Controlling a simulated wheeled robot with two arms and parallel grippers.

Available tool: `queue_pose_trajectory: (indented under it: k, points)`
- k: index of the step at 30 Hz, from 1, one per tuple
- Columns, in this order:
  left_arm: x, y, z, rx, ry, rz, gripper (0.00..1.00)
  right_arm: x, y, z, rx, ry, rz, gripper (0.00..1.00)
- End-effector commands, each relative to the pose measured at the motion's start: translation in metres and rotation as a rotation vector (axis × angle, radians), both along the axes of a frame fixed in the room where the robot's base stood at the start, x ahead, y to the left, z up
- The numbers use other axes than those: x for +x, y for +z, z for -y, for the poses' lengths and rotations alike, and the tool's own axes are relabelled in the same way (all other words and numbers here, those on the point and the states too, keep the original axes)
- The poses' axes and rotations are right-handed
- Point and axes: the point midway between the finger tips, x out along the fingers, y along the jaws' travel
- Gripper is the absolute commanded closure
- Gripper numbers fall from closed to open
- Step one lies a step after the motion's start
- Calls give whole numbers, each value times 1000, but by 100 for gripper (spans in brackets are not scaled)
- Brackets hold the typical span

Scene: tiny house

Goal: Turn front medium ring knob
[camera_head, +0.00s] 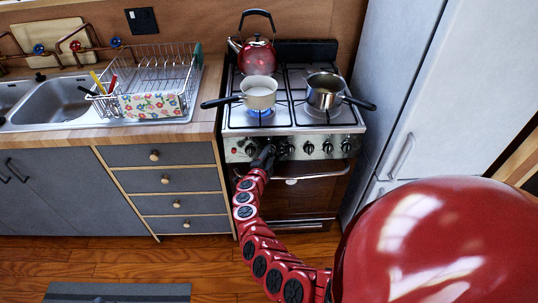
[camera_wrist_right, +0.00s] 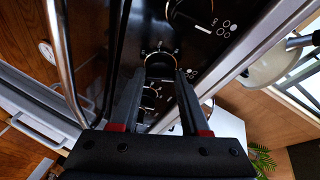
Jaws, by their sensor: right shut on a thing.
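The stove front panel (camera_head: 298,149) carries a row of black knobs. My right gripper (camera_head: 265,157) reaches the left part of this row and hides the knob there. In the right wrist view my two dark fingers (camera_wrist_right: 160,78) stand on either side of a knob (camera_wrist_right: 160,64) and are shut on it. The printed ring marks beside that knob are too small to read. Free knobs show to the right, such as one knob (camera_head: 308,148). My left gripper is not in view.
A cream pot (camera_head: 259,94) stands over a blue flame (camera_head: 261,113). A steel pot (camera_head: 324,92) and red kettle (camera_head: 257,57) are also on the hob. The oven door handle (camera_head: 320,177) runs just below the knobs. A fridge (camera_head: 410,90) stands right; drawers (camera_head: 165,180) stand left.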

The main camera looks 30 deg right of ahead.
Motion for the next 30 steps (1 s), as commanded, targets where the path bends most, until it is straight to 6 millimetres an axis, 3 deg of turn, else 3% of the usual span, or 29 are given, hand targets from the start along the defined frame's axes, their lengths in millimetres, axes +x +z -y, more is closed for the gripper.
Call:
queue_pose_trajectory:
  k: [12, 30]
  points:
    - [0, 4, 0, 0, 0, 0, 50, 1, 2, 0, 199, -76, 121, 100]
    - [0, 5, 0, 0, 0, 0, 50, 1, 2, 0, 244, -93, 150, 100]
